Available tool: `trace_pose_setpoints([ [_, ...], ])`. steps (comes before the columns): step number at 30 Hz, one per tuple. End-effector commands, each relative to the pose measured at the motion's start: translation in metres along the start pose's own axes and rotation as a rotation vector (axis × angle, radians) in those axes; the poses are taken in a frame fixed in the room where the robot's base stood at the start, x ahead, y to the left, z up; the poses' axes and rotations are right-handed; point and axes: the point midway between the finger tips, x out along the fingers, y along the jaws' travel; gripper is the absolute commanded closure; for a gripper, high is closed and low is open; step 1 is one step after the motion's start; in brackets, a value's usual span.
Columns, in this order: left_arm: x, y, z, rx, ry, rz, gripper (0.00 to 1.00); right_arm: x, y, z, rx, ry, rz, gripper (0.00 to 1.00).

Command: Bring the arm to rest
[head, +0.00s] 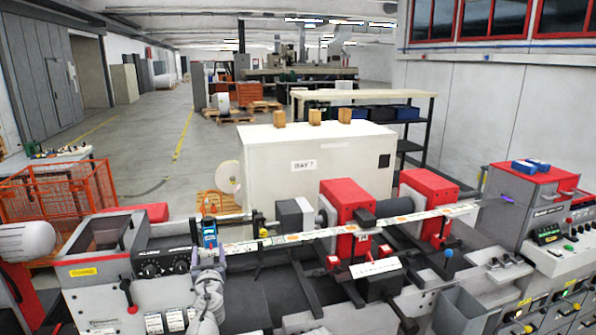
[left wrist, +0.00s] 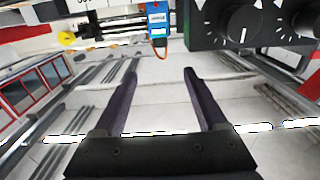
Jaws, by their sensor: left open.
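My left arm (head: 207,298) rises at the lower left of the head view, in front of the label rewinder. My left gripper (head: 208,252) is at its upper end, small and hard to make out there. In the left wrist view, the left gripper's (left wrist: 160,76) two dark fingers are wide apart with nothing between them. A blue device (left wrist: 157,20) with a lit screen is beyond the fingertips, apart from them. The blue device (head: 209,233) also shows just above the gripper in the head view. My right gripper is not in view.
The printed label web (head: 320,233) runs across the rewinder past two red housings (head: 347,200). A grey panel with black knobs (head: 160,265) is left of my arm; the knobs (left wrist: 243,22) also show close at upper right in the wrist view. A white cabinet (head: 310,165) stands behind.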

Motion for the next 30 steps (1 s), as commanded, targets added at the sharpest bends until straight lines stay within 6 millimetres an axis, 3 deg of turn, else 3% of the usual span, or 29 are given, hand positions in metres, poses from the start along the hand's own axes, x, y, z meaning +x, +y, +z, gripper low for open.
trace_pose_setpoints([
  [11, -0.009, -0.003, 0.019, 0.011, -0.035, -0.069, 0.26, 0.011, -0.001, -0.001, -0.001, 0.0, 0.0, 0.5],
  [17, -0.022, -0.007, 0.044, 0.028, -0.099, -0.14, 0.26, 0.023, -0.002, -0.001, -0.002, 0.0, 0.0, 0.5],
  [23, -0.048, -0.007, 0.096, 0.068, -0.257, -0.23, 0.26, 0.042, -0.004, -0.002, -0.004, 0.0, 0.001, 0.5],
  [26, -0.071, -0.003, 0.135, 0.107, -0.393, -0.262, 0.26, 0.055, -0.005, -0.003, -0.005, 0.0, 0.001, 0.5],
  [30, -0.123, 0.014, 0.208, 0.196, -0.677, -0.249, 0.26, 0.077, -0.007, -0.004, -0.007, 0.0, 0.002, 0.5],
])
